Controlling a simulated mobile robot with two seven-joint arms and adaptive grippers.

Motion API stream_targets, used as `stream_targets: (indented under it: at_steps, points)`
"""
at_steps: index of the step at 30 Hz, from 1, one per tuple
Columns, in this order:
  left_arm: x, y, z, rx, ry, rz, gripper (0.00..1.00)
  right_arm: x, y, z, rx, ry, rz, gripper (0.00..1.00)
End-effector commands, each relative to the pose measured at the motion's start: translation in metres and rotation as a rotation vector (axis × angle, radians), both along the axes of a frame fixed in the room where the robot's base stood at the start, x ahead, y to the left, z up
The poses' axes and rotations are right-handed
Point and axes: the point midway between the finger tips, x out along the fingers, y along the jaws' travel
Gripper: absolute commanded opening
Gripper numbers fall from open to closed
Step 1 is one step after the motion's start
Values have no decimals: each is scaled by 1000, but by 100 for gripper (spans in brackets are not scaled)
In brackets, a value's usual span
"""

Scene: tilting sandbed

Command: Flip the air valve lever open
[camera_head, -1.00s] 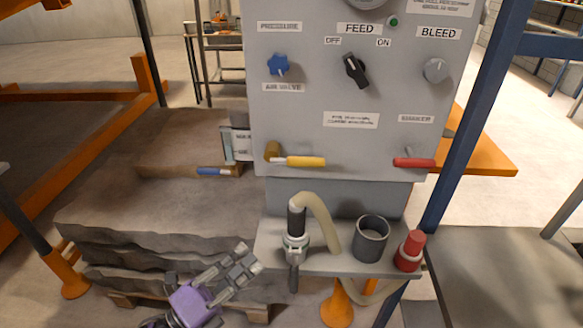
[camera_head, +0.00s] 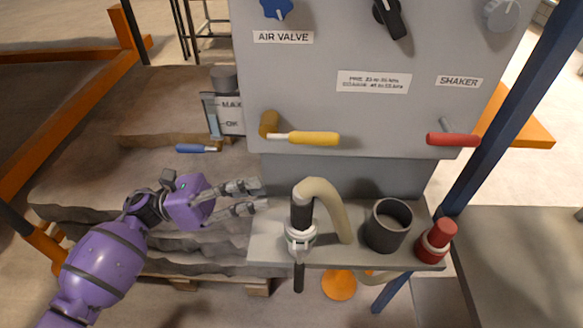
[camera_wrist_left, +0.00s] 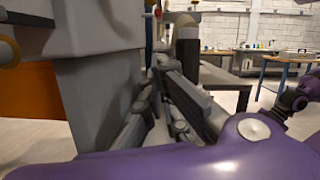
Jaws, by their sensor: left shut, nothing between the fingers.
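The air valve lever (camera_head: 305,138) has a yellow handle on a brass valve body at the lower left of the grey control panel. Its handle lies about level and points right. The "AIR VALVE" label (camera_head: 283,37) is above it. My left gripper (camera_head: 261,195) is below and left of the lever, apart from it, left of the cream hose. Its fingers point right, shut with nothing held. The fingers also show in the left wrist view (camera_wrist_left: 160,78), where I cannot clearly make out the lever.
A shelf (camera_head: 265,248) below the panel carries a cream hose with a nozzle (camera_head: 328,205), a dark cup (camera_head: 388,226) and a red-capped item (camera_head: 436,241). A red shaker lever (camera_head: 453,139) is at right. A blue-handled lever (camera_head: 195,149) is at left, and a blue post (camera_head: 487,110) stands right.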

Motion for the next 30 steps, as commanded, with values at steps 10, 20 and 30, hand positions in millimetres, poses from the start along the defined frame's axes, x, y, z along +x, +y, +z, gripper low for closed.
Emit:
stream_targets:
  at_steps: [10,20,30]
  points:
    - [3,-55,20,-5,-4,-2,0,15,0,25,3,-35,-4,40]
    - [9,-96,50,0,-7,2,0,25,1,48,9,-61,-10,40]
    - [12,-95,63,0,3,0,0,21,0,54,12,-59,-16,40]
